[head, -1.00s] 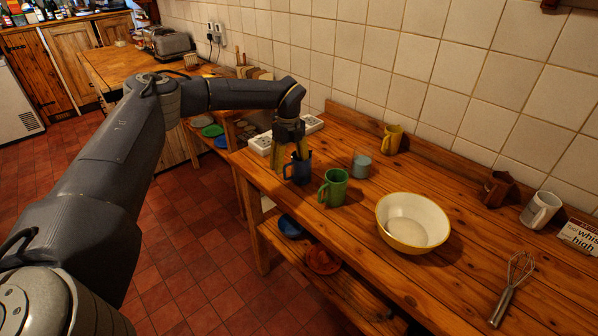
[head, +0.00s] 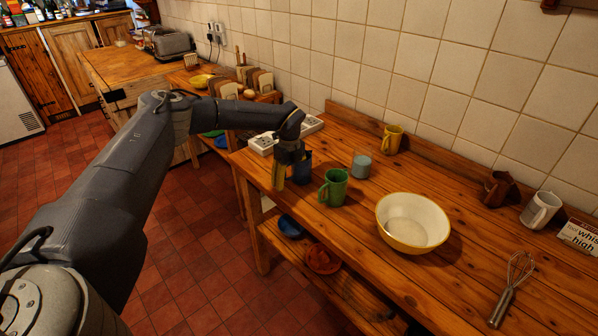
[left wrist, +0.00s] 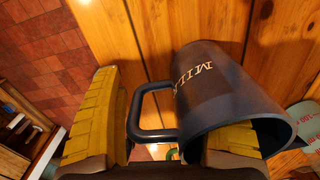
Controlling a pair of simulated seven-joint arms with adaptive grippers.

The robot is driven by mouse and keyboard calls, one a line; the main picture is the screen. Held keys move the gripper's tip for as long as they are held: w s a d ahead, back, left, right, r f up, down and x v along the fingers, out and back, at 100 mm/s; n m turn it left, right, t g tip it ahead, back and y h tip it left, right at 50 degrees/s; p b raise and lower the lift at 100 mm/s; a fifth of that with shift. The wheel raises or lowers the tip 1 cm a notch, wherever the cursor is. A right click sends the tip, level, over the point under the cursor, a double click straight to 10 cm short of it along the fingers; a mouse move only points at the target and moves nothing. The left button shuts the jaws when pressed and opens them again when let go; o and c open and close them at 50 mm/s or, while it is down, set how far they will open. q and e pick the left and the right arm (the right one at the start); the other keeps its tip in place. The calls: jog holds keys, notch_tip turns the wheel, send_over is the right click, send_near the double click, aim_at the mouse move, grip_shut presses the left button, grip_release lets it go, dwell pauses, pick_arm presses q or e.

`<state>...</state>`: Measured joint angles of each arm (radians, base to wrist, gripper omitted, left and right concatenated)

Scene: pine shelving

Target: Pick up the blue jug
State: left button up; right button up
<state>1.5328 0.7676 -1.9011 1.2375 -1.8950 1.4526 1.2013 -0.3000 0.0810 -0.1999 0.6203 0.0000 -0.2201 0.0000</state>
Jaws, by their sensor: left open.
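The blue jug (head: 304,167) stands on the wooden counter, left of the green mug. In the left wrist view the jug (left wrist: 205,85) is dark blue with "MILK" lettering, and its handle points left, towards the gap between the fingers. My left gripper (head: 289,172) is at the jug, open. In the left wrist view the handle lies between the yellow-padded fingers of the gripper (left wrist: 160,125). The right finger overlaps the jug's mouth; I cannot tell whether it is inside. The gripper hides part of the jug in the head view. My right gripper is not in view.
The green mug (head: 334,187) stands close on the right. A glass (head: 361,165), a yellow mug (head: 392,139) and a cream bowl (head: 412,224) stand further right. A white block (head: 262,144) lies behind the gripper. The counter's front edge is near the jug.

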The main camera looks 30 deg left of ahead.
pick_arm(q)
grip_shut()
dwell(0.5)
dwell(0.3)
